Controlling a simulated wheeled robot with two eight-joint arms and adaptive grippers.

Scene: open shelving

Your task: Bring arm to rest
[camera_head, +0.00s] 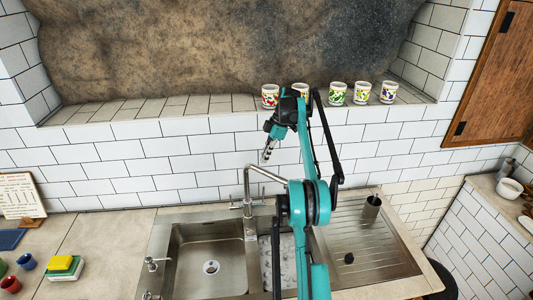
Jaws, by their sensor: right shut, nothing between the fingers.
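My right arm, teal and black, rises from the bottom middle of the head view over the sink and bends near the tiled ledge. My right gripper (266,156) hangs from its far end, pointing down and slightly left. It is shut and empty, in front of the white tiled wall and above the tap in the picture. My left arm and gripper are not in view.
Several patterned cups (337,93) stand on the tiled ledge, one partly behind my arm. Below are a steel sink (200,245), a tap (247,190) and a dark cylinder (371,209) on the drainboard. Sponges (63,266) and small cups lie left.

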